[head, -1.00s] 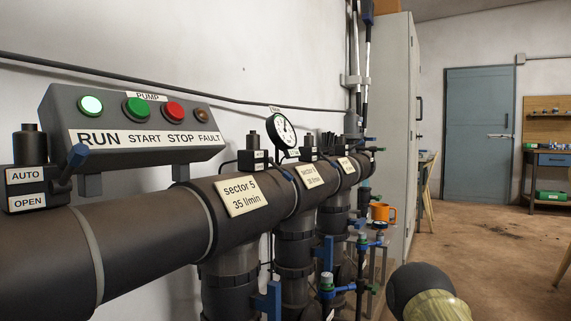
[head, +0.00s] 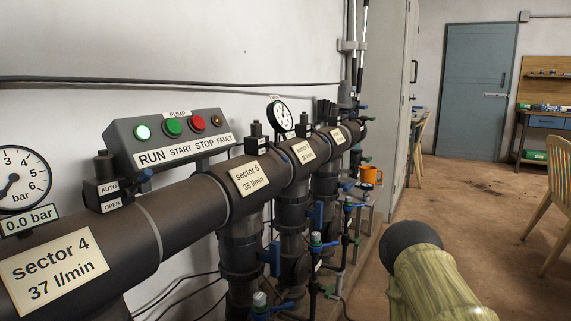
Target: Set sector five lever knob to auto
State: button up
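The sector 5 plate (head: 249,179), reading 35 l/min, is on the dark pipe in the middle of the head view. Just behind and right of it stands a small dark valve block (head: 257,141) with pale labels too small to read. A small blue lever (head: 284,158) shows on its right; I cannot tell its setting. My gripper is not in view.
A pump box (head: 176,139) with a lit green RUN lamp hangs on the wall behind the pipe. A gauge (head: 17,181) is at far left. Valves and pipes crowd below the manifold. An orange mug (head: 370,175) stands beyond; a chair (head: 548,215) is at right. Open floor lies between.

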aim_at(284, 158)
jog(key=z, duration=1.5)
jog(key=i, duration=0.5)
jog(key=u, duration=1.7)
